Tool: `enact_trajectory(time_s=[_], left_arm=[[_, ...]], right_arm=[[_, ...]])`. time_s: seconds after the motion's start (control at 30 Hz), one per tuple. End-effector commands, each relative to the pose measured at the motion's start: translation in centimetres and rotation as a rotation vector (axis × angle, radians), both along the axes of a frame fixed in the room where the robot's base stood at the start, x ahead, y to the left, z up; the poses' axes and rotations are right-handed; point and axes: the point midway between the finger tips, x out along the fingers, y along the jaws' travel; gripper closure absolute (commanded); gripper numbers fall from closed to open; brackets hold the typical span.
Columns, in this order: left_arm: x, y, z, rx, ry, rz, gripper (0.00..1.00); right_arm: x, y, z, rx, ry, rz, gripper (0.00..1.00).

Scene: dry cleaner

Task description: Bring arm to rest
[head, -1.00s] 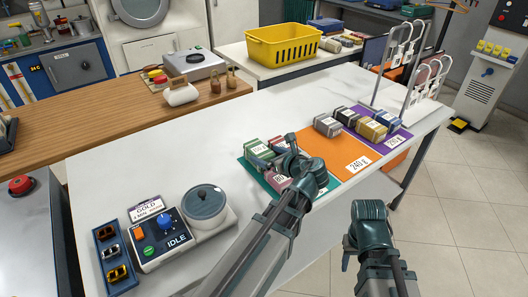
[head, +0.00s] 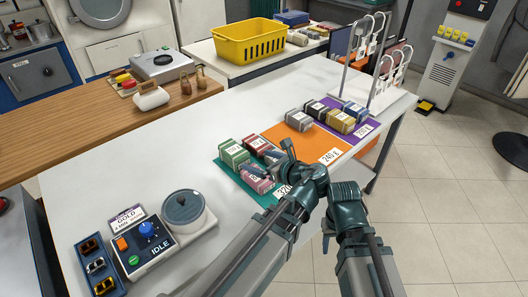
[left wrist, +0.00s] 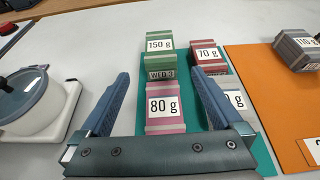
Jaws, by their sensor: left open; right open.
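My left gripper (head: 268,166) is open above the teal mat's near part, with its arm over the table's near edge. In the left wrist view its open jaws (left wrist: 155,90) have a pink 80 g bundle (left wrist: 165,107) between them in the picture; I see no grip on it. A green 150 g bundle (left wrist: 173,50), a red 70 g bundle (left wrist: 205,54) and a grey bundle (left wrist: 236,98) also sit on the teal mat (left wrist: 262,150). My right gripper (head: 328,238) is open and empty, pointing down beyond the table's near edge, close beside the left wrist.
An orange mat (head: 290,138) holds a grey bundle (head: 298,120); a purple mat (head: 366,130) holds several bundles. A white rack (head: 385,75) stands at the far end. The white table's (head: 150,165) middle is clear.

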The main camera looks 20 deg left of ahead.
Motion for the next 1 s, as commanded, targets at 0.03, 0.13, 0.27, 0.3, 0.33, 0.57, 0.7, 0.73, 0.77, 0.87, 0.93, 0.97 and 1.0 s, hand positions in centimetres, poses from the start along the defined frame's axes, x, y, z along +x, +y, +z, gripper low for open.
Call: enact_trajectory(time_s=[0.03, 0.13, 0.27, 0.3, 0.33, 0.57, 0.7, 0.73, 0.77, 0.87, 0.93, 0.97, 1.0], left_arm=[[0.0, 0.0, 0.0, 0.0, 0.0, 0.0, 0.0], [0.0, 0.0, 0.0, -0.001, 0.0, 0.0, 0.0], [-0.4, -0.2, -0.1, -0.068, -0.032, 0.033, 0.0], [-0.8, -0.4, -0.3, -0.118, -0.057, 0.06, 0.0], [-1.1, -0.6, -0.5, -0.166, -0.079, 0.087, 0.0], [-5.2, -4.2, -2.7, -0.669, -0.304, 0.493, 0.0], [-8.2, -7.6, -3.4, -0.919, -0.41, 0.83, 0.0], [-8.8, -8.3, -3.5, -0.958, -0.428, 0.903, 0.0], [-9.4, -9.1, -3.5, -0.995, -0.443, 0.975, 0.0], [-11.1, -11.3, -3.3, -1.078, -0.481, 1.19, 0.0], [-12.1, -12.5, -3.2, -1.11, -0.498, 1.311, 0.0], [-12.4, -12.9, -3.1, -1.119, -0.503, 1.354, 0.0], [-12.8, -13.4, -3.1, -1.128, -0.508, 1.402, 0.0]], right_arm=[[0.0, 0.0, 0.0, 0.0, 0.0, 0.0, 0.5], [0.0, 0.0, 0.0, 0.0, 0.0, 0.0, 0.5], [0.0, 0.0, 0.7, 0.0, 0.0, 0.0, 0.5], [0.0, 0.0, 1.2, 0.0, 0.0, 0.0, 0.5], [0.0, 0.0, 1.6, 0.0, 0.0, 0.0, 0.5], [0.0, 0.0, 5.5, 0.0, 0.0, 0.0, 0.5], [0.0, 0.0, 7.6, 0.0, 0.0, 0.0, 0.5], [0.0, 0.0, 8.0, 0.0, 0.0, 0.0, 0.5], [0.0, 0.0, 8.4, 0.0, 0.0, -0.001, 0.5], [0.0, 0.0, 9.4, 0.0, 0.0, -0.001, 0.5], [0.0, 0.0, 9.9, 0.0, 0.0, -0.001, 0.5], [0.0, 0.0, 10.1, 0.0, 0.0, -0.001, 0.5], [0.0, 0.0, 10.3, 0.0, 0.0, -0.001, 0.5]])
